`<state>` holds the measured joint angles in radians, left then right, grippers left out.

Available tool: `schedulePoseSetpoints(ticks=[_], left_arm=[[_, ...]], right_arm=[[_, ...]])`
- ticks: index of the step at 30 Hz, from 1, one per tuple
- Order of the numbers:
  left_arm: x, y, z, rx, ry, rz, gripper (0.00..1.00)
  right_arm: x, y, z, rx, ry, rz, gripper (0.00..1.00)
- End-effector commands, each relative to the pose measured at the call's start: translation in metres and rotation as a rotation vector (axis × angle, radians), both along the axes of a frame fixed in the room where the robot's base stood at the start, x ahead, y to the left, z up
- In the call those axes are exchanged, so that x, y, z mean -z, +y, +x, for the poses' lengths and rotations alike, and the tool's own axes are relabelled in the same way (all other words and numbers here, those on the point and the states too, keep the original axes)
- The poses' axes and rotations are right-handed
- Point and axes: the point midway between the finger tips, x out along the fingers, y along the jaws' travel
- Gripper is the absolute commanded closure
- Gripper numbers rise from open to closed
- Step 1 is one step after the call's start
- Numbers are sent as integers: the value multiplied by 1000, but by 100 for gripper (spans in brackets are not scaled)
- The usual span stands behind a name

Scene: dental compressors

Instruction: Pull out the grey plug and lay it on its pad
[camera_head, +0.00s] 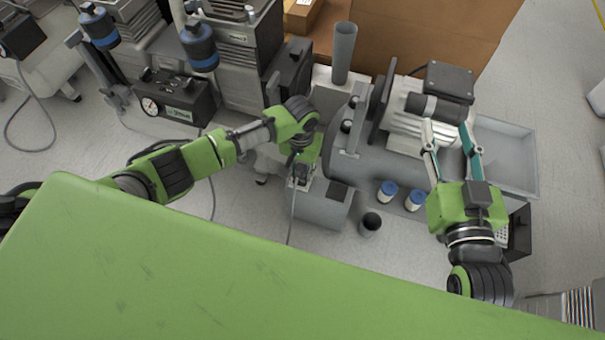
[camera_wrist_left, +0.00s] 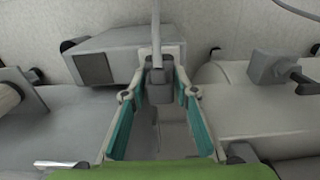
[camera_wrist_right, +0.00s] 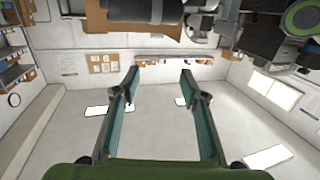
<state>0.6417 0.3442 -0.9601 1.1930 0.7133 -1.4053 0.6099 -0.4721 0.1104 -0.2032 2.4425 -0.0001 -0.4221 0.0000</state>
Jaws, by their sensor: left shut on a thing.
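My left gripper (camera_head: 299,178) points down beside a grey box (camera_head: 322,212) with a dark square on its top. In the left wrist view its fingers (camera_wrist_left: 159,84) are closed around the dark grey plug (camera_wrist_left: 158,88), whose grey cable (camera_wrist_left: 156,25) runs away from it. In the head view the plug is mostly hidden by the gripper, and the cable (camera_head: 292,216) hangs down to the floor. I cannot tell whether the plug is still seated. I cannot make out its pad for certain. My right gripper (camera_head: 449,136) is open and empty in front of the motor; its fingers are apart in the right wrist view (camera_wrist_right: 160,84).
A grey compressor tank (camera_head: 384,160) lies right of my left gripper, with a motor (camera_head: 405,128) above it. Two blue-and-white jars (camera_head: 387,192) and a dark cup (camera_head: 370,224) stand in front. A grey tray (camera_head: 522,160) is at right. A gauge unit (camera_head: 174,104) stands left.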

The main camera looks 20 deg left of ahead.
Motion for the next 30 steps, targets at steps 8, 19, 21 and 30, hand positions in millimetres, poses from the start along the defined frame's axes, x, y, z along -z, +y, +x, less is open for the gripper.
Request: schedulePoseSetpoints(ticks=[8, 19, 21, 30], left_arm=[[-2, 0, 0, 0, 0, 0, 100], [-5, 0, 0, 0, 0, 0, 100], [-5, 0, 0, 0, 0, 0, 100], [-8, 0, 0, 0, 0, 0, 100]], right_arm=[[13, -3, -3, 4, 55, -13, 60], [27, -5, -5, 7, 122, -30, 60], [29, -5, -6, 9, 135, -34, 60], [40, -7, -8, 12, 187, -47, 60]])
